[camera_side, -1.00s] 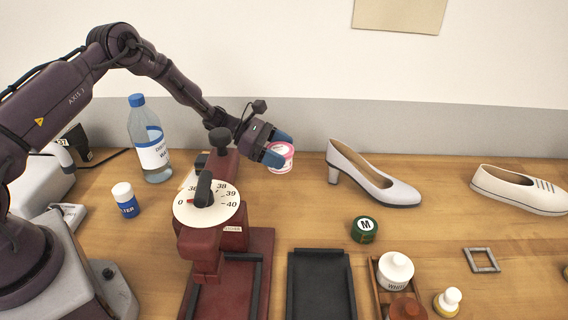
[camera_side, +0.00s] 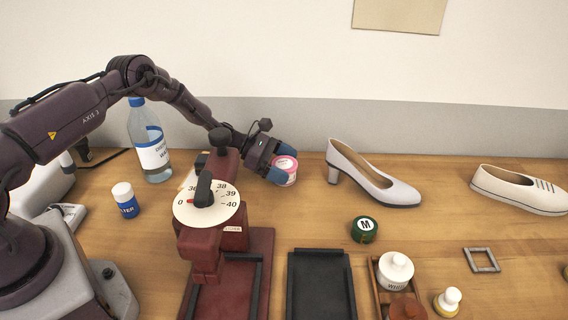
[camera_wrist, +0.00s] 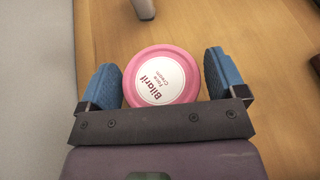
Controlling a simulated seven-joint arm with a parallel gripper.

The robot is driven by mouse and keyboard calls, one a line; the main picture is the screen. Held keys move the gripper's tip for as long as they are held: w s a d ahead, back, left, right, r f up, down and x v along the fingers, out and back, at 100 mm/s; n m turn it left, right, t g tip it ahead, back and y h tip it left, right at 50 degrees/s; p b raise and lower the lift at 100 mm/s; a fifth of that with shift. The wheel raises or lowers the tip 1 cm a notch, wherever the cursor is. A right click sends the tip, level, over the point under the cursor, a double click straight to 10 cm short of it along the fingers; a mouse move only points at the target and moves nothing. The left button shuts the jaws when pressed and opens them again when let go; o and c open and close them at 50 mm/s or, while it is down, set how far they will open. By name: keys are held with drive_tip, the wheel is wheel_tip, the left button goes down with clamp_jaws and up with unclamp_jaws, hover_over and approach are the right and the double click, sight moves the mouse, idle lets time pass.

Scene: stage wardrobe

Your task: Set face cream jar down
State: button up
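The face cream jar (camera_side: 287,165) is small and round, with a pink rim and a white label. In the side view it is at my gripper's fingertips, low over the back of the table; I cannot tell whether it touches the wood. The gripper (camera_wrist: 163,80) partly hides the jar in the side view.
A pale high-heeled shoe (camera_side: 370,178) stands to the right of the jar. The red device with a dial (camera_side: 222,215) stands left and in front. Bare wood lies in front of the jar.

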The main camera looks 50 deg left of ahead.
drive_tip(key=shift+o, duration=0.5)
drive_tip(key=shift+r, duration=0.15)
drive_tip(key=shift+s+a+r, duration=0.15)
drive_tip(key=shift+a, duration=0.15)
drive_tip(key=v, duration=1.1)
drive_tip(key=shift+s+a, duration=0.1)
drive_tip(key=s+d+r+m+g+y, duration=0.2)
drive_tip(key=s+d+r+m, duration=0.15)
drive_tip(key=r, duration=0.35)
drive_tip(key=s+d+r+m+g+y, duration=0.1)
drive_tip(key=s+d+r+m, duration=0.3)
drive_tip(key=r, duration=0.3)
drive_tip(key=s+d+r+m+g+y, duration=0.2)
drive_tip(key=d+r+m, duration=0.2)
drive_tip(key=r+m, duration=0.25)
drive_tip(key=s+d+r+m+t+y, duration=0.1)
drive_tip(key=s+r+m+y, duration=0.2)
drive_tip(key=s, duration=0.7)
drive_tip(key=s+d+r+m+t+y, duration=0.1)
drive_tip(key=s+r+m+t+y, duration=0.1)
drive_tip(key=s+m, duration=0.5)
wheel_tip(320, 180, up, 2)
drive_tip(key=s+y, duration=0.1)
drive_tip(key=s, duration=0.2)
drive_tip(key=shift+r+m, duration=0.2)
drive_tip(key=shift+m, duration=0.2)
